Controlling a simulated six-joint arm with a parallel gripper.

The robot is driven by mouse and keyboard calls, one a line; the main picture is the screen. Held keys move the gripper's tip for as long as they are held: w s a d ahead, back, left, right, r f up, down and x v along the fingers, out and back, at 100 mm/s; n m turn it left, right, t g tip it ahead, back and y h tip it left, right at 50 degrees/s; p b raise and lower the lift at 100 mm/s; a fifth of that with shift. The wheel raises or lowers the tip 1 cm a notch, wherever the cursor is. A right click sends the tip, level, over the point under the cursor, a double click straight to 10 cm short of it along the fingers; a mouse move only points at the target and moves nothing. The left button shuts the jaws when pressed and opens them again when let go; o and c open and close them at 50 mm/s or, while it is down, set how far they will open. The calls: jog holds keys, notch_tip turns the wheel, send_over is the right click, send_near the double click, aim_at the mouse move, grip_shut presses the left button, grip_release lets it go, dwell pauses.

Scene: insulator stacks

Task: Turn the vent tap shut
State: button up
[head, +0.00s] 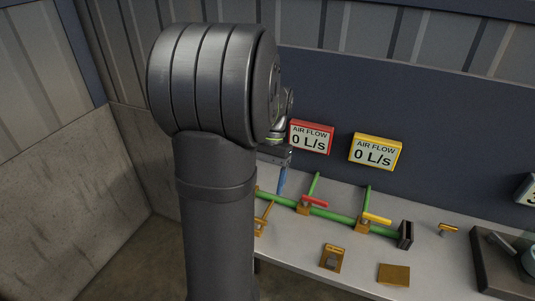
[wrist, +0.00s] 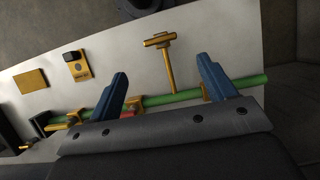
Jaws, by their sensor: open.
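A green pipe (head: 335,217) runs along the grey bench, with a red-handled tap (head: 314,200) and a yellow-handled tap (head: 376,218) on brass bodies. A brass branch with a T-shaped end (wrist: 160,40) comes off the pipe; in the head view it is partly hidden behind my arm (head: 262,226). No readable label shows which of these is the vent tap. My gripper (wrist: 162,66) is open, its blue fingers spread either side of the brass branch in the wrist view. I see no contact. In the head view a blue finger (head: 282,181) shows above the pipe's left part.
Red (head: 311,137) and yellow (head: 375,152) air flow displays both read 0 L/s. A black block (head: 405,235) stands at the pipe's right end.

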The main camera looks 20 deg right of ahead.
jog(key=v, duration=0.7)
jog(key=shift+r, duration=0.3)
jog(key=x, duration=1.7)
jog(key=shift+f, duration=0.25)
jog(key=shift+w+d, duration=0.1)
